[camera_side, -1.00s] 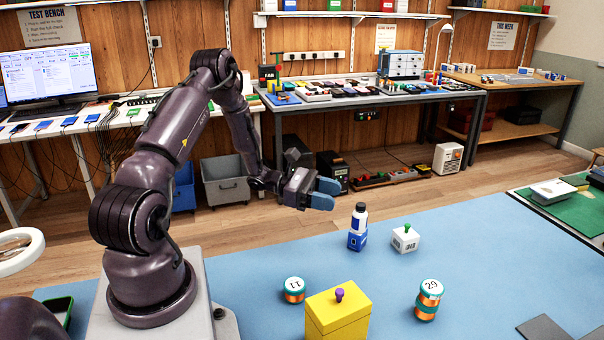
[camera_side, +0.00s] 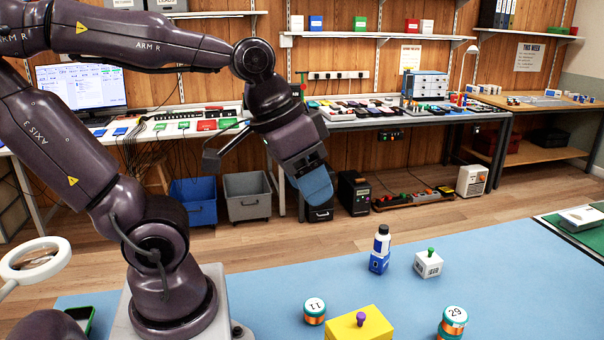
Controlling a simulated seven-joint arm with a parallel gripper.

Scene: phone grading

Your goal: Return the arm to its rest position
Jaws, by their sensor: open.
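My gripper (camera_side: 316,187) hangs from my raised, bent arm, high above the far edge of the blue mat (camera_side: 270,262). Its blue fingertips point down and to the right. The jaws are open with nothing visible between them, though the fingers overlap from this side. The gripper is apart from everything on the mat; the nearest thing in the picture is a white bottle with a black cap (camera_side: 382,240) on a blue block (camera_side: 378,263), below and to its right.
A ring magnifier (camera_side: 36,262) stands at left. Benches line the wall.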

